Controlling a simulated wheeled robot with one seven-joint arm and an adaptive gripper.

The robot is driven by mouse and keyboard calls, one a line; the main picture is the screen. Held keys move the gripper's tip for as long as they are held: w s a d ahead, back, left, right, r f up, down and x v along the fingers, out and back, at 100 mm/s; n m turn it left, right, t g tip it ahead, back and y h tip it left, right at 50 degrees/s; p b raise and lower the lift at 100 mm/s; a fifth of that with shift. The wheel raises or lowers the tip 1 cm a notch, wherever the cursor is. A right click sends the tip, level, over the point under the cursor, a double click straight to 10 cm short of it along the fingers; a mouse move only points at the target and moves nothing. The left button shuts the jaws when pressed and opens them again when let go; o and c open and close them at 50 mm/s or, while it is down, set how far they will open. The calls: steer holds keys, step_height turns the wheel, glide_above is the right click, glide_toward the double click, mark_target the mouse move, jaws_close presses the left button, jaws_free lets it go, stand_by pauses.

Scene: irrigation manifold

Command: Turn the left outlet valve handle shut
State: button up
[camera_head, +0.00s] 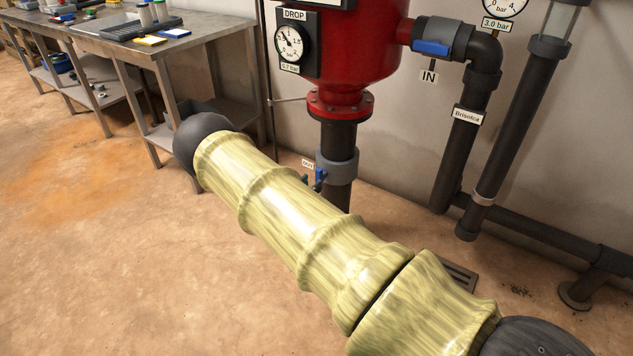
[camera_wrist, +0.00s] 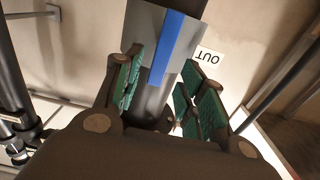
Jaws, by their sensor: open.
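The outlet valve, marked OUT, sits on the dark pipe below the red tank. Its blue handle (camera_head: 320,178) shows in the head view just past my arm. In the wrist view the blue handle (camera_wrist: 168,45) is a long flat bar lying roughly along the grey valve body (camera_wrist: 143,30). My gripper (camera_wrist: 165,88) is open, with green pads on either side of the handle's near end. I cannot tell whether a pad touches it.
The red tank (camera_head: 360,45) stands above. A second blue handle (camera_head: 432,48) is on the IN pipe at the right. Dark pipes (camera_head: 510,120) run along the wall. A metal workbench (camera_head: 155,50) stands at the left. The floor at the lower left is clear.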

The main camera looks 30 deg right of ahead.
mark_target(318, 178)
steer(key=shift+b+x, duration=0.35)
steer(key=shift+x, duration=2.1)
